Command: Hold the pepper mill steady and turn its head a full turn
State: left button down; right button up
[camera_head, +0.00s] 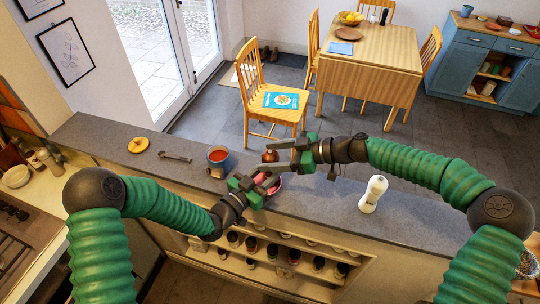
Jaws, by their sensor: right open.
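The brown rounded head of what looks like the pepper mill (269,156) shows near the middle of the counter. The mill's body below is mostly hidden by my grippers. My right gripper (272,158) comes in from the right and is open, with its fingers on either side of the brown head. I cannot tell whether they touch it. My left gripper (258,186) is just below and to the left, close to where the mill's body would be. Its fingers overlap a reddish-pink bowl in the picture, and I cannot tell whether they are closed on anything.
The reddish-pink bowl (274,187) is beside my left gripper. A white mill-shaped object (373,194) stands upright to the right. The counter (325,195) is clear between bowl and white object.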

jog(key=shift+w+a+f, duration=0.1)
jog(key=shift+a+f, duration=0.1)
jog(key=shift+a, duration=0.1)
jog(key=shift+c, duration=0.5)
jog(key=shift+d, duration=0.1)
jog(key=c, duration=1.3)
jog(key=shift+m+t, duration=0.4)
jog(key=shift+t, duration=0.1)
